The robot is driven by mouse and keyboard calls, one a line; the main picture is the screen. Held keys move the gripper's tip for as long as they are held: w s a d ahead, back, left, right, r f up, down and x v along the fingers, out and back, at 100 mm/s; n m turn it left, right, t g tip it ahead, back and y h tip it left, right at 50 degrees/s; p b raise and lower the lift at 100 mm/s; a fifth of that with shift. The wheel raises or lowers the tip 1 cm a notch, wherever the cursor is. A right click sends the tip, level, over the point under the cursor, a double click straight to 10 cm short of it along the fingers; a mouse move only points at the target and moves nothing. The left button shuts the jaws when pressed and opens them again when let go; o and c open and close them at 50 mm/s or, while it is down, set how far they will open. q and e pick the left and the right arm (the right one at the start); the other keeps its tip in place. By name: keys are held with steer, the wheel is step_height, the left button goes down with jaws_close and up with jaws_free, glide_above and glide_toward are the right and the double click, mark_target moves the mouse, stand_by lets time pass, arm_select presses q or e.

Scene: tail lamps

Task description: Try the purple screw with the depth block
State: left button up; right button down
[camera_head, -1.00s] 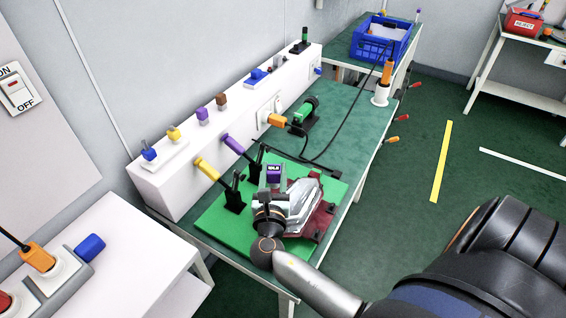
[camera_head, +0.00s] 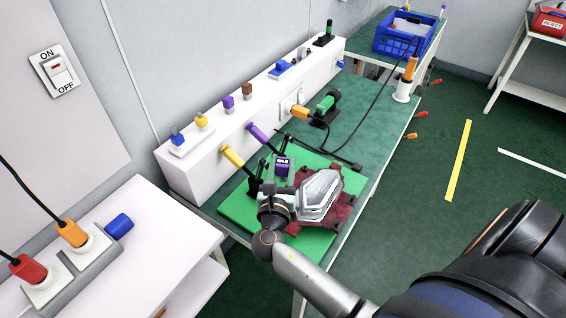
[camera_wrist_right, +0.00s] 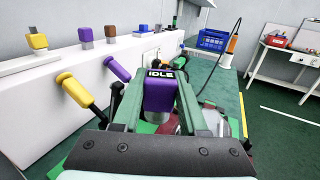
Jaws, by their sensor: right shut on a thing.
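My right gripper (camera_head: 282,178) is shut on a purple device with a small display (camera_head: 283,163). In the right wrist view the device (camera_wrist_right: 160,97) sits between the green fingers, and its display reads IDLE. It is held above the green mat, left of a clear and silver lamp (camera_head: 320,190) on a dark red fixture (camera_head: 338,215). A purple handle (camera_head: 262,137) and a yellow handle (camera_head: 232,156) stick out by the white box. I cannot tell for certain which item is the purple screw or the depth block. My left gripper is not in view.
A long white box (camera_head: 185,185) along the wall carries blue, yellow, purple and brown blocks. Black upright stands (camera_head: 255,187) are close to my gripper. A green tool (camera_head: 325,108) with a cable lies behind. A blue crate (camera_head: 402,40) stands at the back.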

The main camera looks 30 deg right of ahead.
mark_target(283, 180)
steer(key=shift+f+b, duration=2)
steer(key=shift+f, duration=0.75)
steer(key=shift+p, duration=0.35)
steer(key=shift+f, duration=0.1)
steer(key=shift+f+b, duration=1.2)
steer(key=shift+f, duration=0.2)
steer(key=shift+c, duration=1.8)
jaws_free()
